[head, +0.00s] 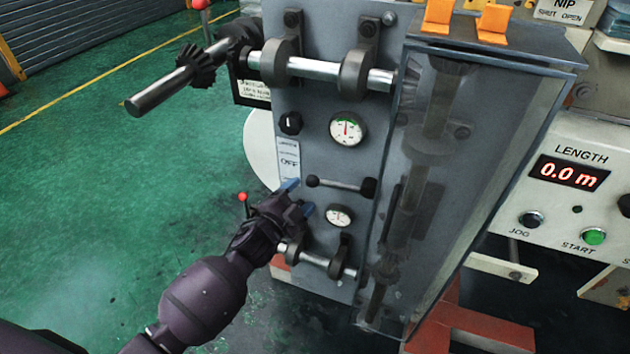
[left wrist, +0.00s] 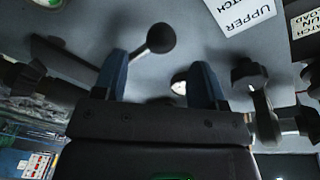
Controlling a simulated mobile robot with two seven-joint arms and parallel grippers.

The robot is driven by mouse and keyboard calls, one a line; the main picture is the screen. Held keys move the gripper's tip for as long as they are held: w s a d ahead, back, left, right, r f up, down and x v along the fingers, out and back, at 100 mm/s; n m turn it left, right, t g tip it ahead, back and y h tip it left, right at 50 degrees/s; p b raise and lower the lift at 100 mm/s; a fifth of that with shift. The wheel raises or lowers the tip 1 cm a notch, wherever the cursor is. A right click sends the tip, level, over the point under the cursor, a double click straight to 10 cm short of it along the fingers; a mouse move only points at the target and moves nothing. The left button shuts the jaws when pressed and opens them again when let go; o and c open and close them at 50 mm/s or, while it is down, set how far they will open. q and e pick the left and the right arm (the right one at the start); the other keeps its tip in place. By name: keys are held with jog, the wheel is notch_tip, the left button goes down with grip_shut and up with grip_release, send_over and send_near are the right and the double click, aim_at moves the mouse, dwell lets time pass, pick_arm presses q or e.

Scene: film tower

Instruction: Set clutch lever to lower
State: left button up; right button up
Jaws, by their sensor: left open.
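The clutch lever (head: 340,185) is a short metal rod with a black ball at its left end and a dark hub at its right end, lying nearly level on the grey panel. In the left wrist view its black ball (left wrist: 160,38) shows just past the fingertips, and the rod runs behind the left-hand finger. My left gripper (head: 299,197) is open and empty, with its blue-tipped fingers close to the ball end. Its fingers also show apart in the left wrist view (left wrist: 158,76). Contact with the lever cannot be told. My right gripper is not in view.
Gauges (head: 347,129) (head: 339,216) sit above and below the lever. A shaft (head: 318,70) crosses the panel higher up, and a lower shaft (head: 318,258) is near my gripper. A clear guard box (head: 470,190) stands right. Green floor (head: 90,190) is open at left.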

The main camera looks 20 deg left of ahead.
aim_at(310, 186)
pick_arm(q)
jog(key=x, duration=0.5)
jog(key=shift+f+b, duration=0.15)
jog(key=shift+b, duration=0.2)
jog(key=shift+w+d, duration=0.15)
jog(key=shift+w, duration=0.5)
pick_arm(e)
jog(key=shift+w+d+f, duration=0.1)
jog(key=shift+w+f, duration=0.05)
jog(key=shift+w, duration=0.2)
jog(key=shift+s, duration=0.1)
